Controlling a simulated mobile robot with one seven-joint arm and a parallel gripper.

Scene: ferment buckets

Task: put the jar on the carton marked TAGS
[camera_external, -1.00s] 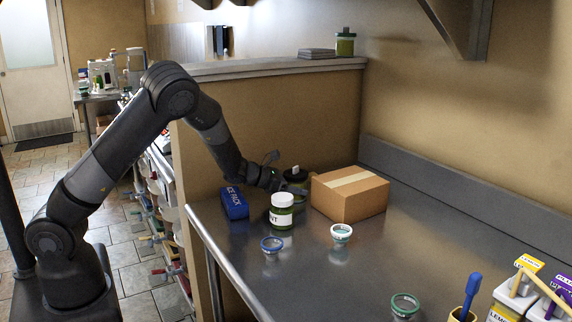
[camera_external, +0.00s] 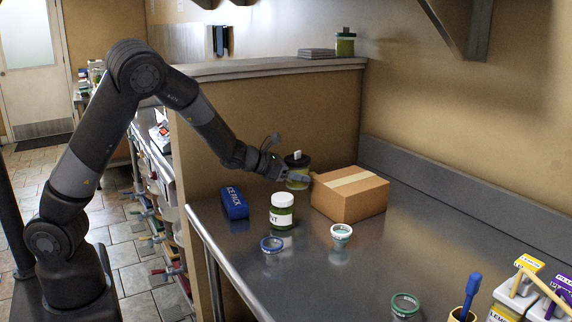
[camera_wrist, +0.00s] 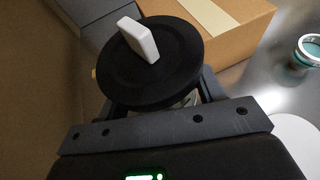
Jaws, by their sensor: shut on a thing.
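A jar (camera_external: 297,181) with a black lid and a white tab on top is held in my gripper (camera_external: 292,174), upright and a little above the counter, just left of the carton's back corner. In the wrist view its black lid (camera_wrist: 150,68) fills the space between the fingers, and its body is mostly hidden. My gripper is shut on this jar. A brown cardboard carton (camera_external: 345,203) with a pale tape strip stands right of the jar; it also shows in the wrist view (camera_wrist: 238,28). No TAGS marking is readable on its visible sides.
The partition wall (camera_external: 275,120) rises behind.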

